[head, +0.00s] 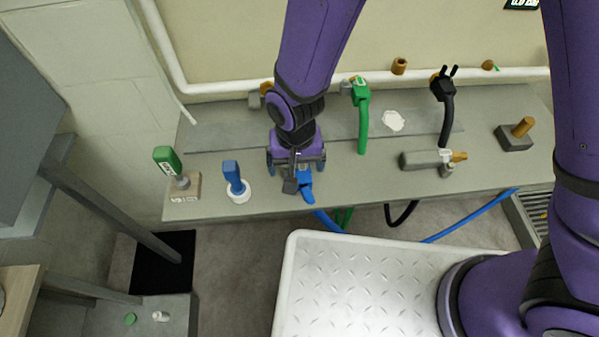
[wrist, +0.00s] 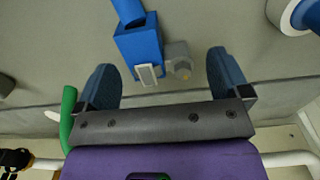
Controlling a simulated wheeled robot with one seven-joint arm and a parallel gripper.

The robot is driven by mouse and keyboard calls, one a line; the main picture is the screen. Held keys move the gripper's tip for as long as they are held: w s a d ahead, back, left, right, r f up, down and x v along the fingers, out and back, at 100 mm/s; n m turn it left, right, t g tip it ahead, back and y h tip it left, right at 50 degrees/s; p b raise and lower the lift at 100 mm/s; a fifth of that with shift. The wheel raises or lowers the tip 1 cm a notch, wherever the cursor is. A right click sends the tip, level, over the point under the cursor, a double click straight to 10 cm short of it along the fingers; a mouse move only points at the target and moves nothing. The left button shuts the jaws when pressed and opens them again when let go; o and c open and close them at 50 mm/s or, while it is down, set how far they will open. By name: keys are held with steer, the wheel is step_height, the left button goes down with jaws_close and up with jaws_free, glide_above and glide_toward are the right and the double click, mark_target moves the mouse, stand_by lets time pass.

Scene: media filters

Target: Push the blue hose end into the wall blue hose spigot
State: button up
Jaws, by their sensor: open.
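The blue hose end (head: 305,185) lies at the bench's front edge, with its blue hose (head: 328,222) hanging over the edge. My gripper (head: 296,172) is above it, pointing down, and partly hides it. In the wrist view my gripper's two blue fingers (wrist: 161,62) are spread. The blue hose end (wrist: 140,48) shows between them, nearer the left finger, and does not look gripped. A brown-and-grey wall spigot (head: 266,89) is partly behind my arm. Other brown spigots (head: 399,66) are on the wall; I cannot tell which is blue.
A grey fitting (wrist: 180,60) sits beside the hose end. A blue-handled piece (head: 233,174) on a white disc and a green-handled piece (head: 168,160) stand left. A green hose end (head: 361,95), black plug (head: 444,90) and grey nozzle (head: 425,159) lie right. A white pipe runs behind.

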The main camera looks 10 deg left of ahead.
steer(key=shift+f, duration=1.1)
steer(key=shift+c, duration=0.4)
steer(key=c, duration=1)
steer(key=shift+o, duration=0.2)
steer(key=shift+r, duration=0.1)
